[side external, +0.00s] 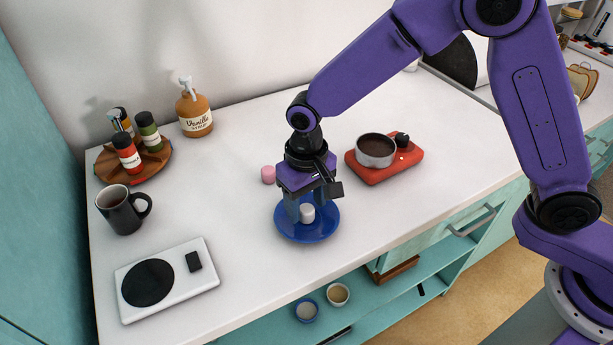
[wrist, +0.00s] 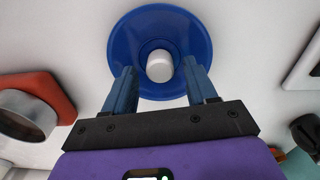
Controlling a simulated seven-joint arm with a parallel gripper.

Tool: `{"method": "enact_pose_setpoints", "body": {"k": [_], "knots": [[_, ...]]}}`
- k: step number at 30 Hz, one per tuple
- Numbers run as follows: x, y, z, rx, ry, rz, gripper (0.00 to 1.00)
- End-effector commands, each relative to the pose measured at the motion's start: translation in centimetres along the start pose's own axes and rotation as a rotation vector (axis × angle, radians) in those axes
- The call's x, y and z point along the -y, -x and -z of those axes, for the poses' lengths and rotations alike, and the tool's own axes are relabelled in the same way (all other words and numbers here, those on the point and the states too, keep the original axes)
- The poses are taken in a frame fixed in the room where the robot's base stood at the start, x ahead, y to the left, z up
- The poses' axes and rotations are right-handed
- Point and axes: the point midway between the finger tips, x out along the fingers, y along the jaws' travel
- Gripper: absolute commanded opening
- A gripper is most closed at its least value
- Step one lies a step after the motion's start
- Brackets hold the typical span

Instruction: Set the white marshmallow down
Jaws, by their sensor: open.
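The white marshmallow (side external: 307,212) sits on the blue plate (side external: 322,231), near its middle. In the wrist view the marshmallow (wrist: 160,66) stands at the centre of the blue plate (wrist: 125,45). My gripper (side external: 306,212) is over the plate, pointing down. Its two blue fingers are apart on either side of the marshmallow, and in the wrist view a gap shows between each fingertip and the marshmallow (wrist: 158,72). A pink marshmallow (side external: 268,174) stands on the counter just behind and left of the plate.
A red burner with a pan (side external: 376,151) of dark liquid stands right of the plate. A white scale (side external: 168,279), a black mug (side external: 122,209), a wooden tray of bottles (side external: 160,165) and a vanilla syrup bottle (side external: 194,112) are to the left. The counter between is clear.

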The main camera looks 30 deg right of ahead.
Motion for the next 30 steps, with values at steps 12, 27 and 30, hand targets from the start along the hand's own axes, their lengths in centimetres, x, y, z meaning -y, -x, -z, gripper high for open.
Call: {"method": "enact_pose_setpoints", "body": {"k": [12, 27, 30], "knots": [[0.1, 8.2, 0.1, -0.005, 0.0, 0.003, 0.57], [0.0, 11.0, 0.0, -0.001, 0.0, 0.0, 0.57], [-0.1, 11.0, -0.1, -0.001, 0.003, 0.0, 0.57]]}}
